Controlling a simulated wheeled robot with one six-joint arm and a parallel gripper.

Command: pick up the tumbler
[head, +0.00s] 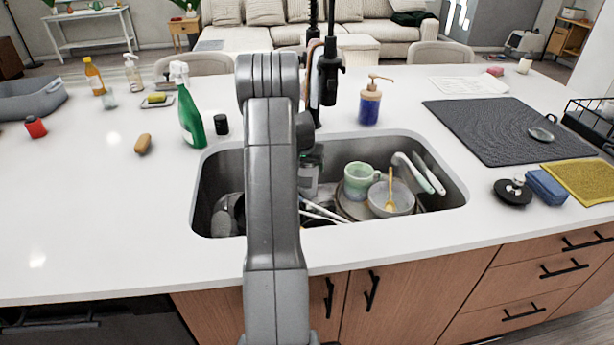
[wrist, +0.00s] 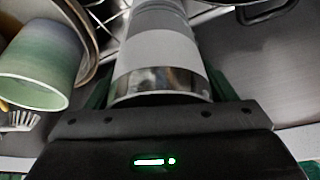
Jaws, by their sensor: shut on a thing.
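The tumbler (wrist: 155,50), pale with a grey band and a shiny metal end, lies between the fingers of my gripper (wrist: 158,88) in the wrist view. The gripper is shut on it, with a green-edged finger on each side. In the head view the tumbler (head: 308,178) shows only in part beside my arm, inside the sink (head: 440,196), left of the green mug. My arm hides much of the gripper and the sink's middle there. I cannot tell whether the tumbler touches the sink floor.
The sink also holds a green mug (head: 361,182), also close on the left in the wrist view (wrist: 40,60), a bowl (head: 391,200) and several utensils. A soap dispenser (head: 369,104) stands behind the sink and a green spray bottle (head: 190,115) at its left. The left counter has free room.

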